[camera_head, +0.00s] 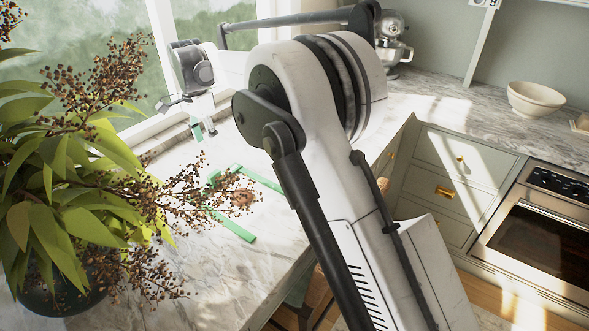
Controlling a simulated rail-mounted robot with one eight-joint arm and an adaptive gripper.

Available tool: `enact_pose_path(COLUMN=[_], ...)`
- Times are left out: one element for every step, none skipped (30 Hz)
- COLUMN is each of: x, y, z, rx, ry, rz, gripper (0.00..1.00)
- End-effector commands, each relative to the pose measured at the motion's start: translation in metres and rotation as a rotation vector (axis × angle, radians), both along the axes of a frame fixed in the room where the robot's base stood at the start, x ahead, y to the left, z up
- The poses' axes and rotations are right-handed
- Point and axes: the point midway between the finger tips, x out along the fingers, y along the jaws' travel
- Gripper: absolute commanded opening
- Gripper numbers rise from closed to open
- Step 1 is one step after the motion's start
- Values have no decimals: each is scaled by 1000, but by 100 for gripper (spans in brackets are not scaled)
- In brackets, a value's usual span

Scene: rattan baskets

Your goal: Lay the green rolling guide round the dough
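My gripper (201,122) is at the upper middle left, above the counter by the window. A green rolling guide (197,132) shows at its fingertips, and the fingers look shut on it; it is small in view. Other green strips lie on the counter: one (262,180) behind and right of the dough, one (235,228) in front of it, and a short piece (214,177) at its left. The brownish dough (243,197) lies between these strips, partly hidden by plant sprigs. My gripper is behind and left of the dough, apart from it.
A leafy potted plant (60,190) with berry sprigs covers the left side and reaches over the marble counter (190,270). My arm crosses the middle and hides part of the counter. A stand mixer (393,45) and a cream bowl (536,99) stand on the back counter.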

Motion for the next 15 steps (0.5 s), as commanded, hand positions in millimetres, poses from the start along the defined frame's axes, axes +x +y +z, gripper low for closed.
enact_pose_path(x=[0,0,0,0,0,0,0,-1,-2,-3,-4,-5,-8,-10,-13], y=[0,0,0,-1,-2,-6,-9,-14,-22,-29,-37,-49,-58,-68,-81], z=[0,0,0,1,2,5,8,12,18,24,30,39,46,53,62], rx=[0,0,0,1,1,3,5,7,11,14,18,23,27,31,36], ry=[0,0,0,-1,-2,-5,-7,-11,-18,-23,-31,-43,-50,-60,-73], rz=[0,0,0,0,1,4,7,10,17,25,32,43,53,63,76], gripper=[38,38,38,38,38,38,38,38,38,38,38,38,38,38,38])
